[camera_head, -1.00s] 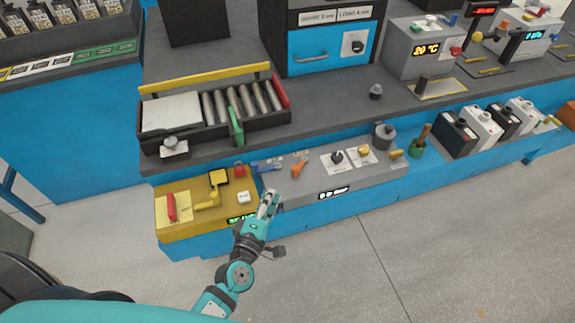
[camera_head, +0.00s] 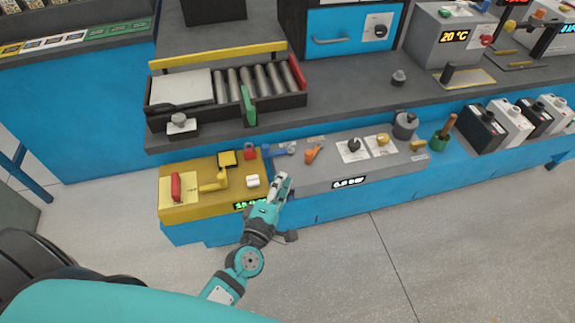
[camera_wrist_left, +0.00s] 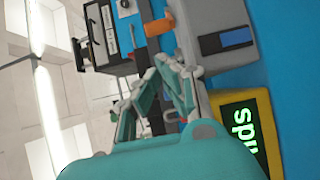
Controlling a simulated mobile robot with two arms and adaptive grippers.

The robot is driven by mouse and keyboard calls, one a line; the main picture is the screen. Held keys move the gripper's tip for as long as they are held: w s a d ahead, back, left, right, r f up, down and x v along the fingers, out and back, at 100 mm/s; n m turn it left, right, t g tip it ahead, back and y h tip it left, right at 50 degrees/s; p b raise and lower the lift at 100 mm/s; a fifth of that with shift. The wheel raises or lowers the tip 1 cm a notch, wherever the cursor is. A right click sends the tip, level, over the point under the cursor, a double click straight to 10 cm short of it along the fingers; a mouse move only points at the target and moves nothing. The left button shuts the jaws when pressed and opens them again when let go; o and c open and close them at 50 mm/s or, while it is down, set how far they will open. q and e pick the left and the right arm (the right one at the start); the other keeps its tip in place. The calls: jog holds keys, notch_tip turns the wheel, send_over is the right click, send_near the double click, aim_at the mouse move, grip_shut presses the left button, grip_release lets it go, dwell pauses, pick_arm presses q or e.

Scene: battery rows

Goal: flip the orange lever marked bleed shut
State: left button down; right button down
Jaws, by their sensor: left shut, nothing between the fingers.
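The orange lever (camera_head: 314,152) stands on the left part of the grey panel (camera_head: 300,178), just right of a blue lever (camera_head: 281,149). A small label lies behind it, too small to read. The orange lever also shows in the left wrist view (camera_wrist_left: 159,27), beyond the fingertips. My left gripper (camera_head: 283,178) is shut and empty. It is near the front left corner of the grey panel, in front of the blue lever and apart from the orange one. In the wrist view its teal fingers (camera_wrist_left: 161,66) converge. My right gripper is not in view.
A yellow panel (camera_head: 215,205) with a red lever (camera_head: 176,186), a yellow lever (camera_head: 214,184) and a white button (camera_head: 253,181) adjoins on the left. Right of the orange lever are a black knob (camera_head: 353,145) and a yellow knob (camera_head: 383,139). A roller tray (camera_head: 225,115) stands behind.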

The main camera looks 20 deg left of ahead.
aim_at(293, 164)
pick_arm(q)
jog(key=w, duration=0.9)
jog(key=shift+w+p, duration=0.2)
jog(key=shift+p, duration=0.2)
